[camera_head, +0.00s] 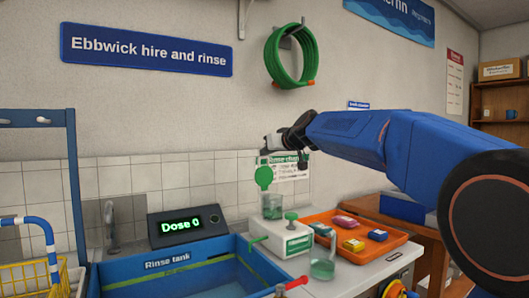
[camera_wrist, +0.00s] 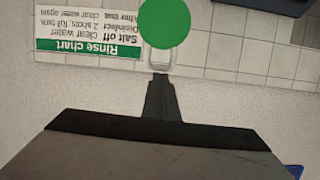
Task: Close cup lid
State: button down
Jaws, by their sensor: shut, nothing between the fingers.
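A clear cup with a greenish tint (camera_head: 272,207) stands on top of the white dispenser's area by the tiled wall. Its round green lid (camera_head: 263,178) stands raised above the cup, open. In the wrist view the lid is a green disc (camera_wrist: 179,22) at the top edge, partly cut off, with a pale loop (camera_wrist: 160,58) by it. My gripper (camera_head: 272,145) is shut and empty, just above the lid in the head view. In the wrist view my gripper's fingertips (camera_wrist: 160,78) point at the loop; I cannot tell whether they touch it.
A white dispenser with green fittings (camera_head: 284,238) stands before the cup. A second clear vessel (camera_head: 322,265) and an orange tray with small packs (camera_head: 382,250) stand to the right. The blue rinse tank (camera_head: 190,272) lies at left, below the dose display (camera_head: 187,227).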

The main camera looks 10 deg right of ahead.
jog(key=shift+s+d+f, duration=0.65)
jog(key=shift+s+f, duration=1.15)
jog(key=shift+s, duration=0.2)
jog(key=shift+s+d+f, duration=0.7)
jog(key=shift+s+f, duration=1.15)
jog(key=shift+s, duration=0.15)
jog(key=shift+s+d+f, duration=0.65)
jog(key=shift+s+f, duration=1.15)
jog(key=shift+s, duration=0.2)
jog(key=v, duration=1.7)
jog(key=shift+s, duration=0.15)
jog(key=shift+d, duration=0.1)
